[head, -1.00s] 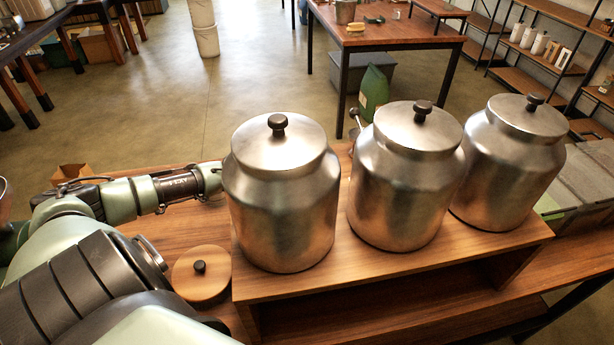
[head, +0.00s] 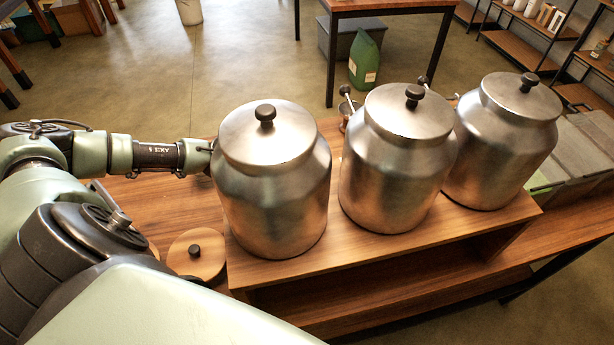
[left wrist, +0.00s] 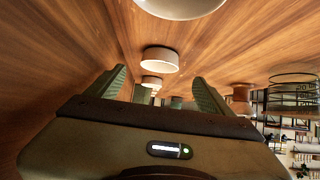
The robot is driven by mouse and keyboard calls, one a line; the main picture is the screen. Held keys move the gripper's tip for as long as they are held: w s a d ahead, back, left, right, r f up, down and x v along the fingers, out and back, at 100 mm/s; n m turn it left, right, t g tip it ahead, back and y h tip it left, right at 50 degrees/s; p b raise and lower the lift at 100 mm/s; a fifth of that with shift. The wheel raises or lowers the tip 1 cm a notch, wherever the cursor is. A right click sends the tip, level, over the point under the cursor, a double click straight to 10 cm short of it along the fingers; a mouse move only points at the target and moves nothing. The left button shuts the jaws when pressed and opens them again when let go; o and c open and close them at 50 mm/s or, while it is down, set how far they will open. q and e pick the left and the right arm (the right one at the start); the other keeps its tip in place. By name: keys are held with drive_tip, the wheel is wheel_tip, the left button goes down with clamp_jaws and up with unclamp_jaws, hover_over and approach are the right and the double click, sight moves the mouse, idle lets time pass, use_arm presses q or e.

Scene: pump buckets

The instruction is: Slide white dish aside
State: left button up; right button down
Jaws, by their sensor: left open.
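Several white dishes show in the left wrist view on the wooden table: a near one cut off at the top edge (left wrist: 180,6), a round one (left wrist: 160,60) further in, and a smaller one (left wrist: 151,81) beyond it. I cannot tell which is the task's dish. My left gripper (left wrist: 161,86) is open and empty, its two fingers apart, with the round dish showing ahead, near the gap between them. In the head view my left arm reaches behind the left bucket, which hides the gripper and the dishes. My right gripper is not in view.
Three lidded metal buckets, left (head: 272,185), middle (head: 395,160) and right (head: 503,145), stand on a wooden riser (head: 300,262) in front of the dish area. A round wooden lid (head: 212,262) lies left of the riser. A brown object (left wrist: 242,97) stands right in the wrist view.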

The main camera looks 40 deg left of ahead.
use_arm(q)
drive_tip(key=shift+w+d+f, duration=0.1)
drive_tip(key=shift+w+d, duration=0.15)
drive_tip(key=p+x, duration=0.1)
drive_tip(key=x, duration=0.6)
drive_tip(key=shift+f, duration=0.1)
